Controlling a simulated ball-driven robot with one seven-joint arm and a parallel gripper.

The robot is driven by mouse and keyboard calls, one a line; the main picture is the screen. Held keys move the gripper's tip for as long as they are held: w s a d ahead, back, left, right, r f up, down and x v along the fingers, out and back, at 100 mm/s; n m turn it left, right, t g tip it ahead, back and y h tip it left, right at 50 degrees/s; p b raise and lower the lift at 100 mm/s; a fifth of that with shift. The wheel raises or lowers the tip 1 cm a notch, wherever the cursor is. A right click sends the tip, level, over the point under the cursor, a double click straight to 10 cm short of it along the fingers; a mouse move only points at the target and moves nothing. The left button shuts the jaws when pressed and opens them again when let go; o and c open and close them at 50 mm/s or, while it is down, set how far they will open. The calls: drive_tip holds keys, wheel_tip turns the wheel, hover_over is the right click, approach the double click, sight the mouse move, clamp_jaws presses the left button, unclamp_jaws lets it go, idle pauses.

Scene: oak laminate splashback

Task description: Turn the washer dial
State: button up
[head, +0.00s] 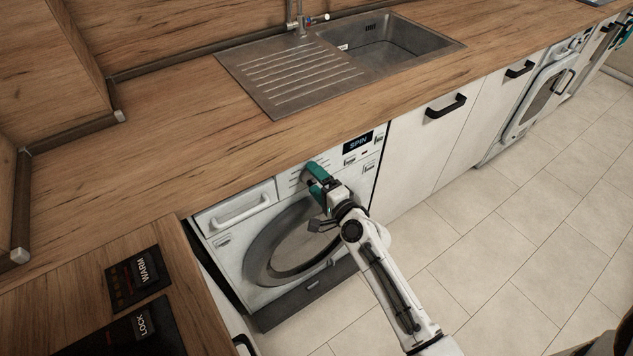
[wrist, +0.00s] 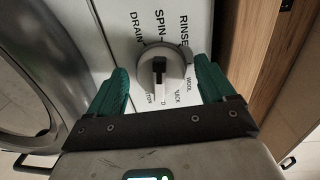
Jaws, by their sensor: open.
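The washer (head: 229,255) is a white front-loader under the oak worktop, with a round grey-rimmed door. Its dial (wrist: 160,67) is a round grey knob with a dark raised grip, centred in the wrist view and ringed by printed labels such as RINSE, SPIN and DRAIN. The dial is hidden behind my gripper in the head view. My gripper (head: 316,178) is at the washer's control panel, its green fingers open. In the wrist view the fingers stand on either side of the dial, with gaps between them and the knob.
The worktop (head: 180,150) overhangs the panel. Black-handled cabinets (head: 428,140) stand to the right. A dark WARM panel (head: 137,279) lies front left. Tiled floor is clear at right.

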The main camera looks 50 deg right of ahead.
drive_tip(key=shift+s, duration=0.1)
drive_tip(key=b+v, duration=0.1)
drive_tip(key=v, duration=0.9)
drive_tip(key=shift+s+b, duration=0.3)
drive_tip(key=shift+b, duration=0.1)
drive_tip(key=shift+a, duration=0.1)
drive_tip(key=s+a+f+n+g+y, duration=0.1)
drive_tip(key=a+f+n+g+y, duration=0.1)
drive_tip(key=a+n+g+y, duration=0.3)
drive_tip(key=s+a+f+n+g+y, duration=0.1)
drive_tip(key=a+f+n+y, duration=0.1)
drive_tip(key=a+n, duration=0.5)
drive_tip(key=s+n+g+h, duration=0.2)
drive_tip(key=s+n+g, duration=0.6)
drive_tip(key=s, duration=0.6)
drive_tip(key=shift+f+g+h+p, duration=0.3)
drive_tip(key=shift+g+h+p, duration=0.1)
drive_tip(key=shift+g, duration=0.4)
drive_tip(key=shift+s, duration=0.1)
drive_tip(key=shift+c, duration=0.4)
